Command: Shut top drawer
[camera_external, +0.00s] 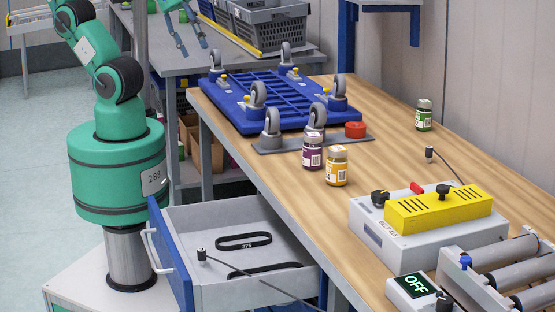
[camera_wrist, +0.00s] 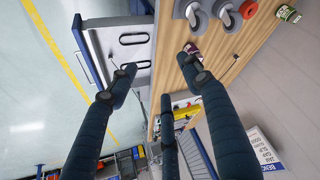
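The drawer (camera_external: 235,285) under the wooden workbench is pulled out, with its grey inside showing. Its blue front (camera_external: 170,255) carries a pale handle (camera_external: 156,238) and faces left. In the wrist view the open drawer (camera_wrist: 104,47) is at the upper left, with its blue front (camera_wrist: 88,47) on the left side. My gripper (camera_external: 193,48) is at the top of the external view, well away from the drawer and above it. Its dark blue fingers are spread with nothing between them; the fingers also show in the wrist view (camera_wrist: 160,76).
Black belts (camera_external: 244,241) lie in the drawer, and a cable with a small knob (camera_external: 202,255) crosses it. The workbench (camera_external: 385,160) holds a blue wheeled dolly (camera_external: 275,100), several jars and a yellow-topped device (camera_external: 438,212). Open floor (camera_external: 40,150) lies left.

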